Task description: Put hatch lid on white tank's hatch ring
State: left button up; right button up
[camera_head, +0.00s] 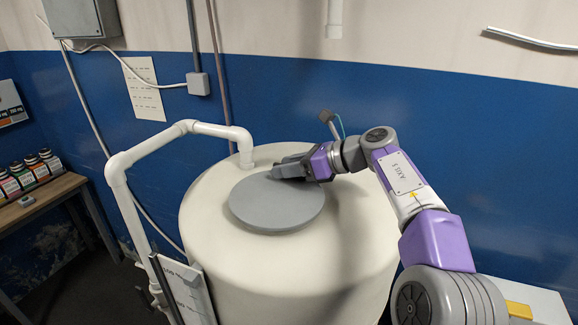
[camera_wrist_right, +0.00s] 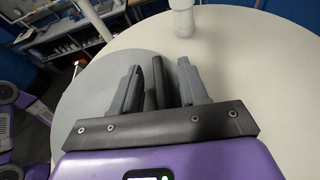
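The grey round hatch lid (camera_head: 275,208) lies flat on top of the white tank (camera_head: 290,270); it also shows as a grey disc in the wrist view (camera_wrist_right: 88,92). The hatch ring is hidden under the lid, so I cannot tell how exactly the two line up. My right gripper (camera_head: 288,169) is low over the lid's far right part. In the right wrist view its two fingers (camera_wrist_right: 158,88) stand apart, with a dark upright bar (camera_wrist_right: 157,84), seemingly the lid's handle, between them. A gap shows beside the bar.
A white pipe (camera_head: 205,129) bends over the tank's far left edge. A level board (camera_head: 186,290) stands at the tank's front left. A wooden bench (camera_head: 45,192) with several bottles is at the left. The tank top right of the lid is clear.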

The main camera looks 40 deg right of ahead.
jog(key=shift+v, duration=3.8)
